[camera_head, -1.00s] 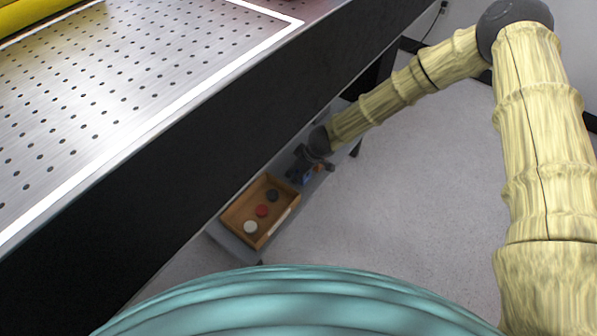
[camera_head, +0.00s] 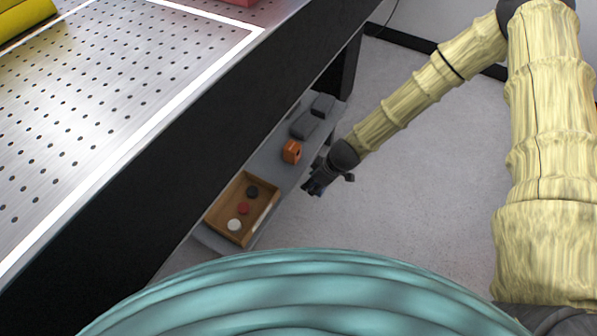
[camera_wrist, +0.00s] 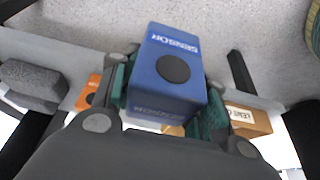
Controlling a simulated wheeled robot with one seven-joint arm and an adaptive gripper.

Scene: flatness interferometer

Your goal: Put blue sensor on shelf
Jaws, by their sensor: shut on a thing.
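The blue sensor (camera_wrist: 167,72) is a box with a black round spot and the word "SENSOR". It sits between the two fingers of my gripper (camera_wrist: 165,95) in the wrist view, which is shut on it. In the head view my gripper (camera_head: 313,186) is dark and hangs just right of the low grey shelf (camera_head: 270,158), over the floor side. The sensor is mostly hidden there. The shelf holds the wooden tray and other items, and also shows in the wrist view (camera_wrist: 65,52).
A wooden tray (camera_head: 226,233) with white, red and black round pieces stands at the near end of the shelf. An orange block (camera_head: 291,152) and grey blocks (camera_head: 304,125) sit farther along. The perforated metal tabletop (camera_head: 110,90) overhangs the shelf. The floor at right is clear.

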